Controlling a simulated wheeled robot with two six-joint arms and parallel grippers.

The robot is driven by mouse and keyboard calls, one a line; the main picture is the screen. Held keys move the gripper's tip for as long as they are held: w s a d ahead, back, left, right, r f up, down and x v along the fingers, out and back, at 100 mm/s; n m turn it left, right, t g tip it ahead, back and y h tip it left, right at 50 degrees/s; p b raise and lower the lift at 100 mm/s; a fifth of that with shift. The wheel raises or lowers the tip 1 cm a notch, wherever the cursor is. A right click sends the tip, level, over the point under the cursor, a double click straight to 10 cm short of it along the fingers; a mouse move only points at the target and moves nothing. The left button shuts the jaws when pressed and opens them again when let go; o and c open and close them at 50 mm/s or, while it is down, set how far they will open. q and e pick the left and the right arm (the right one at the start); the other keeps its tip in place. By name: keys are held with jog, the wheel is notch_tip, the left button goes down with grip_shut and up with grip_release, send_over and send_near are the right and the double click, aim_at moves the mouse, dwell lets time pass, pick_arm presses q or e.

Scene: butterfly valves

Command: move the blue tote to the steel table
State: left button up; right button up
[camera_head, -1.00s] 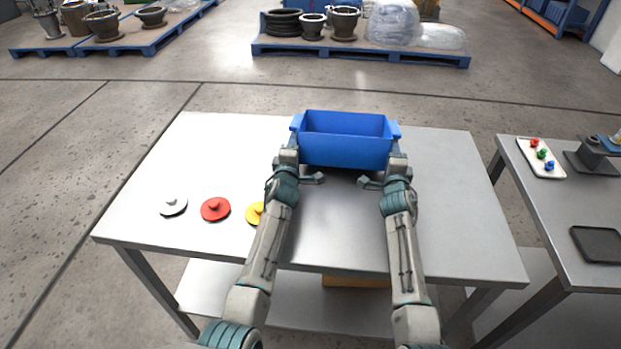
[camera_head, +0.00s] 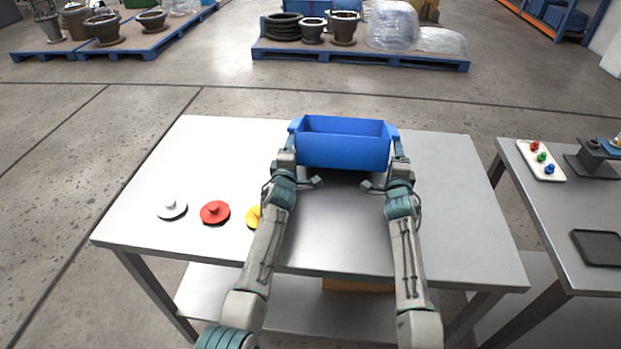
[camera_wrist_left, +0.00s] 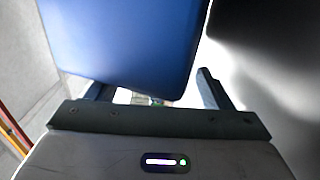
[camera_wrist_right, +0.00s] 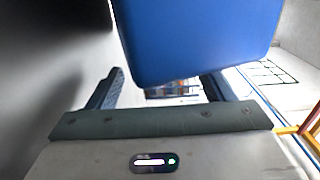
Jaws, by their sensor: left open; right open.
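The blue tote (camera_head: 343,153) is over the far middle part of the steel table (camera_head: 455,220), upright, with its open top up. A dark shadow lies under its near edge; I cannot tell whether its bottom touches the table. My left gripper (camera_head: 289,146) is at its left end and my right gripper (camera_head: 399,146) is at its right end. In the left wrist view the tote's end (camera_wrist_left: 125,40) lies between spread fingers, and in the right wrist view its other end (camera_wrist_right: 195,40) does likewise. Both grippers are open. The tote's inside bottom is hidden.
A white disc (camera_head: 172,209), a red disc (camera_head: 215,212) and a partly hidden yellow disc (camera_head: 253,218) lie at the table's left front. The table's right side is clear. A second table with a white tray (camera_head: 541,161) and a dark tray (camera_head: 598,247) stands at the right.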

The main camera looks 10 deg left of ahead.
pick_arm(q)
jog(key=o, duration=0.4)
jog(key=shift+s, duration=0.1)
jog(key=s, duration=1.1)
jog(key=shift+s, duration=0.4)
pick_arm(e)
jog(key=shift+o, duration=0.5)
jog(key=o, duration=0.3)
jog(key=shift+s, duration=0.1)
pick_arm(q)
jog(key=shift+w, duration=0.1)
pick_arm(e)
jog(key=shift+s, duration=0.6)
jog(key=s, duration=1)
jog(key=shift+s, duration=0.35)
